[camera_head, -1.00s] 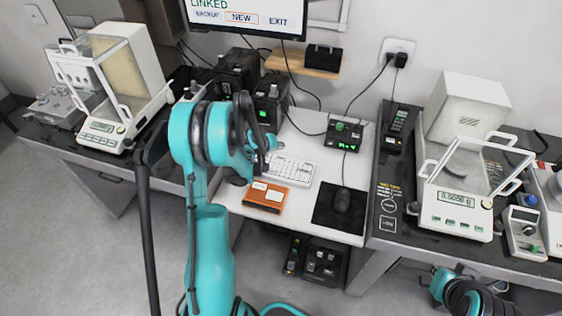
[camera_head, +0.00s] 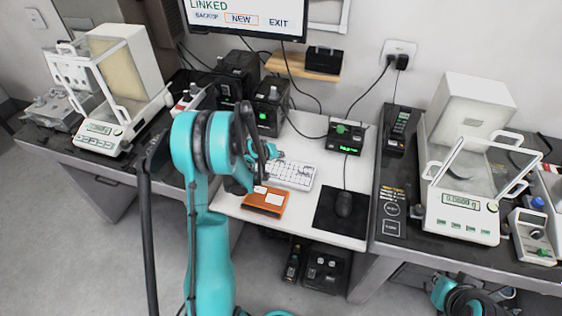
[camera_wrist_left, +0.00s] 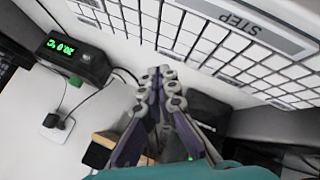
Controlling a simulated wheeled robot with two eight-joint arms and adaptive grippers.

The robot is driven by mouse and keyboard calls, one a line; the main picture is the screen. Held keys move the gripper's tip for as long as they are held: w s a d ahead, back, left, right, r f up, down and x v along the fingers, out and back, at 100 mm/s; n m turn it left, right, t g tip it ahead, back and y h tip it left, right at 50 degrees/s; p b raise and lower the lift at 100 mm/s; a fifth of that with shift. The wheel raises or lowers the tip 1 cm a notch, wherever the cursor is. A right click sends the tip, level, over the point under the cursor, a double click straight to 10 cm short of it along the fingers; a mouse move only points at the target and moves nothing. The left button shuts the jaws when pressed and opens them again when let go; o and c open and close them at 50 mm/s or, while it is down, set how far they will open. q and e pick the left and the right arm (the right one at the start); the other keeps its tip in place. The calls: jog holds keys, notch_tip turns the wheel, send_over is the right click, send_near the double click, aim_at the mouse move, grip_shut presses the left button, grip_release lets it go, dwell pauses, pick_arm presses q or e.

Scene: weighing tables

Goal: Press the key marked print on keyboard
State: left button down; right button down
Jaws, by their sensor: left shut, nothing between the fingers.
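The white keyboard (camera_head: 293,176) lies on the white table in the head view, partly covered at its left end by my left gripper. Its rows of keys (camera_wrist_left: 225,45) fill the top of the left wrist view, with a strip reading STEP beside them. A key marked print cannot be made out. My left gripper (camera_head: 272,153) is over the keyboard's left end. In the left wrist view its fingertips (camera_wrist_left: 160,82) are together and empty, close beside the keys; contact cannot be told. My right gripper is not seen.
An orange box (camera_head: 265,203) lies in front of the keyboard, and a mouse (camera_head: 344,204) on a black pad to the right. A black device with green digits (camera_head: 345,137) stands behind. A monitor (camera_head: 245,18) hangs above. Balances (camera_head: 461,215) stand on both side tables.

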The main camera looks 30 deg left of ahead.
aim_at(280, 162)
pick_arm(q)
jog(key=shift+f, duration=0.1)
dwell(0.7)
jog(key=shift+f+b, duration=0.35)
jog(key=shift+b, duration=0.2)
jog(key=shift+f+b, duration=0.35)
jog(key=shift+b, duration=0.05)
dwell(0.4)
jog(key=shift+r, duration=0.1)
jog(key=shift+r+p, duration=0.5)
jog(key=shift+r, duration=0.2)
jog(key=shift+r+p, duration=1.65)
jog(key=shift+r, duration=0.9)
